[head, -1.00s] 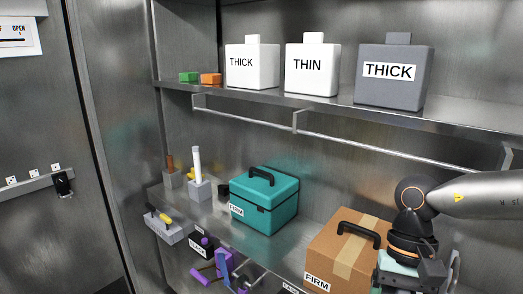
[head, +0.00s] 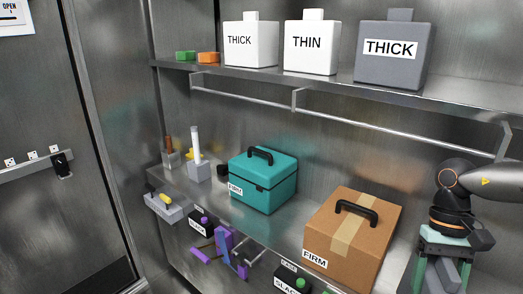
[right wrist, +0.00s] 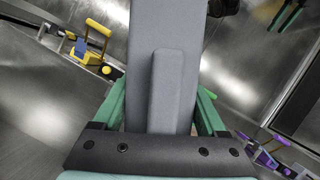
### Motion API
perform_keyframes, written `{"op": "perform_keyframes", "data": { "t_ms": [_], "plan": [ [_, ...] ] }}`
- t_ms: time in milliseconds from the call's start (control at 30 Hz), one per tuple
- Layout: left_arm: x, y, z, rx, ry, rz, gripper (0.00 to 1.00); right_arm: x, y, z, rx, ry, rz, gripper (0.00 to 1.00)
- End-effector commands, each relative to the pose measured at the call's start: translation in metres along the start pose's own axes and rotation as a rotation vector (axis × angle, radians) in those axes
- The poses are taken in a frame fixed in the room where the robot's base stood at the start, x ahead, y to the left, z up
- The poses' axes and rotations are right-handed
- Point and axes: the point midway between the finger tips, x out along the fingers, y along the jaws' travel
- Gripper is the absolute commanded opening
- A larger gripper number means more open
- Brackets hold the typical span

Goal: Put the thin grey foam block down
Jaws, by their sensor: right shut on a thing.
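My right gripper (head: 446,270) is at the lower right of the head view, right of the cardboard box. Its green fingers are shut on a grey foam block (head: 449,274), mostly cut off by the lower edge. In the right wrist view the grey block (right wrist: 140,40) runs from between the fingers (right wrist: 163,108) to the top edge, with a narrower grey ridge (right wrist: 172,90) on it. No label shows on the held block, and its far end is out of view. My left gripper is not in view.
The upper shelf (head: 470,98) bears white THICK (head: 251,52), white THIN (head: 311,60) and grey THICK (head: 389,65) blocks, with room at its right. Below stand a teal FIRM case (head: 270,170) and a cardboard FIRM box (head: 318,228). A rail (head: 390,135) runs between.

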Motion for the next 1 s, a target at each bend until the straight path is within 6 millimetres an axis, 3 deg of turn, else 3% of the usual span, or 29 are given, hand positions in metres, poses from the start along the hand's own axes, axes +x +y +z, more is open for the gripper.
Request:
{"op": "perform_keyframes", "data": {
  "t_ms": [100,200,400,567,733,1000],
  "plan": [
    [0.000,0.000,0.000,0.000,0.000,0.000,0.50,-0.017,0.050,0.002,0.116,0.006,-0.056,0.18],
    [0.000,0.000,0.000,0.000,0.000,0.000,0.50,-0.022,0.092,0.009,0.219,0.004,-0.102,0.18],
    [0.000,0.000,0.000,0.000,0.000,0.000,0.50,-0.008,0.146,0.028,0.380,0.002,-0.170,0.18],
    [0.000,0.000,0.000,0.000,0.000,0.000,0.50,0.017,0.162,0.038,0.457,0.000,-0.203,0.18],
    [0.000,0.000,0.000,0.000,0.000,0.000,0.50,0.043,0.159,0.041,0.490,-0.002,-0.216,0.18],
    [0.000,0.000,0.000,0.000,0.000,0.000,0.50,0.049,0.155,0.040,0.494,0.005,-0.214,0.18]
  ]
}}
